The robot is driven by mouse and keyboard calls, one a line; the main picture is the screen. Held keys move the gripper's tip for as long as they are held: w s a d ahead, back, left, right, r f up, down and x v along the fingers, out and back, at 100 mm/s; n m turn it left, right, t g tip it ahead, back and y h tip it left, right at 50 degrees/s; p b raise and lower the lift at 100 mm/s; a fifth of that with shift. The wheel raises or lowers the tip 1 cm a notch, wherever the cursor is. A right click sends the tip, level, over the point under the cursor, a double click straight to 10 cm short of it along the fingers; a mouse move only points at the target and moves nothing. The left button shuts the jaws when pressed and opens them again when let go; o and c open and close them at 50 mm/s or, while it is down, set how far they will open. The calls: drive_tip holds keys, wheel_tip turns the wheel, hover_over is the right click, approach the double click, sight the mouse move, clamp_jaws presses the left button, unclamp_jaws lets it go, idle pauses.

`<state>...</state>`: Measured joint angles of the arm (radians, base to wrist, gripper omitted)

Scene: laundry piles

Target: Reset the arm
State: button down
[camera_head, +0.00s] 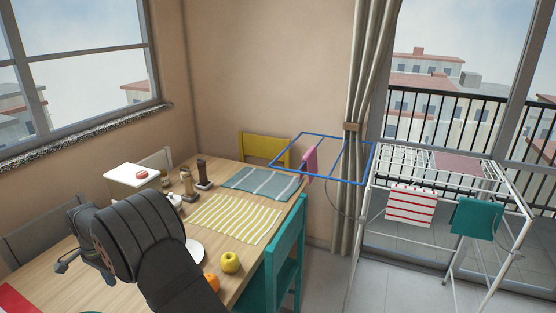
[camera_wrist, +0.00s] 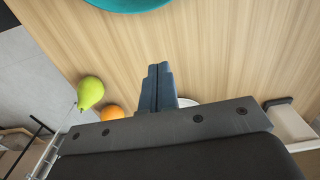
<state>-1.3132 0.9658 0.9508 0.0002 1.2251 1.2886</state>
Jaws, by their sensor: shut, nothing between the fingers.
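My arm (camera_head: 140,240) is bent over the near left part of the wooden table in the head view. It hides part of the tabletop. In the wrist view my gripper (camera_wrist: 158,68) has its two dark fingers pressed together with nothing between them. The fingers appear over the wooden tabletop (camera_wrist: 215,55), and their height above it is hard to judge. A white plate (camera_wrist: 187,102) shows partly behind them. A green-yellow fruit (camera_wrist: 90,92) and an orange (camera_wrist: 112,113) are to their left. A teal round dish (camera_wrist: 130,4) is cut off at the top edge.
The head view shows the yellow fruit (camera_head: 230,262), a yellow striped mat (camera_head: 235,217), a blue-grey mat (camera_head: 262,184) and dark mills (camera_head: 203,174). A teal chair (camera_head: 286,257) stands at the table's right edge. A drying rack (camera_head: 375,205) with cloths is farther right.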

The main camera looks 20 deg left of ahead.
wheel_tip(320, 180, down, 9)
drive_tip(key=shift+f, duration=0.1)
drive_tip(key=s, duration=0.2)
drive_tip(key=s+f, duration=0.1)
drive_tip(key=s, duration=0.1)
drive_tip(key=shift+w, duration=0.4)
